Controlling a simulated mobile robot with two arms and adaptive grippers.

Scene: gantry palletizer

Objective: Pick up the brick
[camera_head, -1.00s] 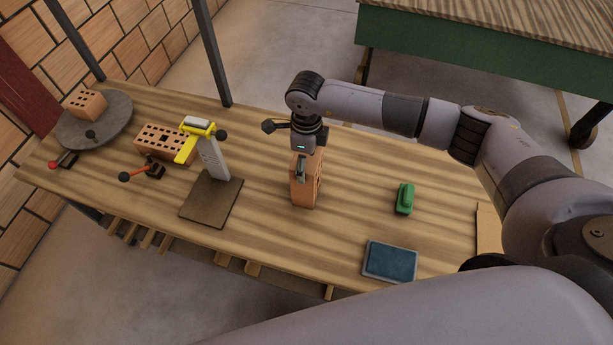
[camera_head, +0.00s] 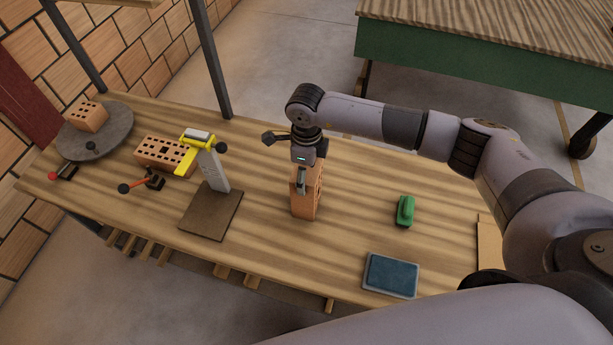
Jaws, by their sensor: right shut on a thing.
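An orange brick with holes (camera_head: 310,203) stands upright on end near the middle of the wooden workbench (camera_head: 345,235). My right gripper (camera_head: 302,184) comes down on it from above and is shut on its upper part. One grey finger shows against the brick's near face; the other finger is hidden. The brick's bottom appears to be at the bench top, and I see no clear gap under it. Two similar bricks are in view: one on the round grey turntable (camera_head: 88,117), one lying flat (camera_head: 152,155) farther left. My left gripper is not in view.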

